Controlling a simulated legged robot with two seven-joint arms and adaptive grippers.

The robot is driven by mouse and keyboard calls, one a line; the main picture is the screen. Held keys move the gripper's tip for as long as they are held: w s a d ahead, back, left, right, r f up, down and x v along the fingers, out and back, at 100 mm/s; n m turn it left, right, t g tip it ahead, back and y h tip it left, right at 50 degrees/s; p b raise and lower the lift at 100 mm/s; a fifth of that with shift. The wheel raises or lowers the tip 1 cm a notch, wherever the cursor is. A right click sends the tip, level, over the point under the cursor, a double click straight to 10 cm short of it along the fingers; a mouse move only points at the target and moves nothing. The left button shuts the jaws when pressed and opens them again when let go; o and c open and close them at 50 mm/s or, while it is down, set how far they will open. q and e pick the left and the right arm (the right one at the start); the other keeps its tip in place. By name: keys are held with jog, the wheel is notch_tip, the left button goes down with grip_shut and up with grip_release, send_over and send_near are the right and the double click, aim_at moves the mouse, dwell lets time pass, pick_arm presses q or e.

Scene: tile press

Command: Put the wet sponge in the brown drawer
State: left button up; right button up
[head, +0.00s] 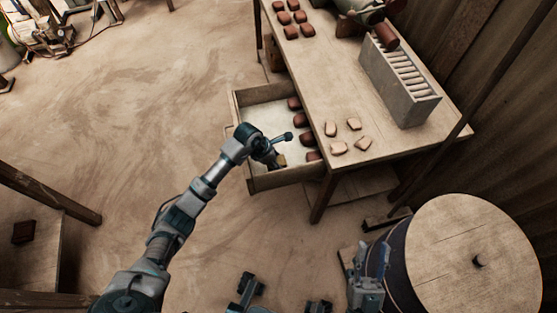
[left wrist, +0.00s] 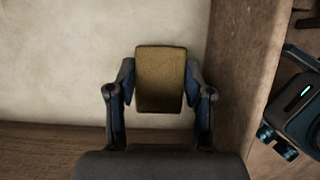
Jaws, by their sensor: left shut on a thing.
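The sponge (left wrist: 160,78) is a brownish-yellow block, upright between the fingers of my left gripper (left wrist: 158,100) in the left wrist view. In the head view, my left gripper (head: 278,156) is over the pulled-out drawer, and only a small part of the sponge (head: 282,160) shows. The gripper is shut on it. The brown wooden drawer (head: 262,183) is open beneath the table, with a pale inner floor. I cannot tell whether the sponge touches that floor. My right gripper (head: 369,258) is low at the bottom, beside a barrel; its finger opening is unclear.
Several dark red tiles (head: 300,121) line the drawer's right side. The table (head: 325,85) holds pale pieces (head: 338,148), more red tiles (head: 291,32) and a grey slotted rack (head: 402,85). A round-topped barrel (head: 465,245) stands lower right. Floor left of the drawer is clear.

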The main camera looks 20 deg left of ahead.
pick_arm(q)
jog(key=shift+f, duration=0.95)
pick_arm(e)
jog(key=shift+s+d+r+t, duration=0.15)
jog(key=shift+s+r+t, duration=0.2)
jog(key=shift+s+t, duration=0.15)
pick_arm(q)
jog(key=o, duration=0.7)
jog(key=shift+o, duration=0.2)
pick_arm(e)
jog(key=shift+w, duration=0.15)
